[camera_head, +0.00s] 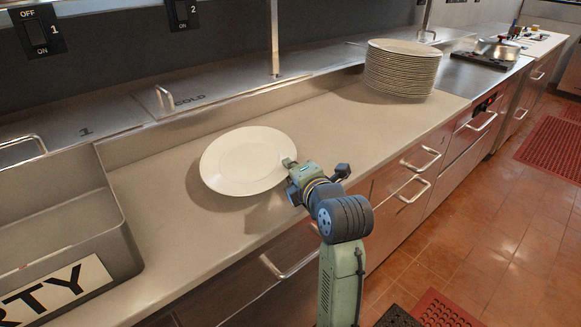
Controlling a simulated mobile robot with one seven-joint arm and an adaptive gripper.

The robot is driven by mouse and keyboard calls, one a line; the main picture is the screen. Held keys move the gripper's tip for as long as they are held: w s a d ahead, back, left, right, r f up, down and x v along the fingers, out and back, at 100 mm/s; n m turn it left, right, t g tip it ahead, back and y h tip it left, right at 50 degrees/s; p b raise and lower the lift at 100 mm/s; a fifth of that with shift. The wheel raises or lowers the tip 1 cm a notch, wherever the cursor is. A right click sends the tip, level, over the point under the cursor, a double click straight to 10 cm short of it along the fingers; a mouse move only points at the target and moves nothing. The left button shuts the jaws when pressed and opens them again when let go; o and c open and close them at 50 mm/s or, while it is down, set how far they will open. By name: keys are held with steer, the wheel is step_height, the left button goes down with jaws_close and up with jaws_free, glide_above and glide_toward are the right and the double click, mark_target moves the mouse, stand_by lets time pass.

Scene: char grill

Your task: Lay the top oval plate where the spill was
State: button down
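A white oval plate (247,160) is over the near part of the grey counter, in the middle left of the head view. My gripper (289,164) is at the plate's right rim and appears shut on it. A shadow shows past the plate's left and lower edges, so the plate looks raised off the counter, though the height is hard to judge. A tall stack of oval plates (402,72) stands further back on the counter. No spill is visible; the area under the held plate is hidden.
A grey bin (118,232) labelled "RTY" stands at the lower left. A raised back ledge (225,97) with lids and handles runs behind the counter (330,135). The counter between the held plate and the stack is clear. A pot (497,48) sits far right.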

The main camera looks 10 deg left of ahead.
steer(key=shift+f+b, duration=0.25)
steer(key=shift+b, duration=0.05)
steer(key=c, duration=1.8)
jaws_free()
steer(key=shift+o, duration=0.4)
steer(key=shift+s+f, duration=0.1)
steer(key=shift+f, duration=0.05)
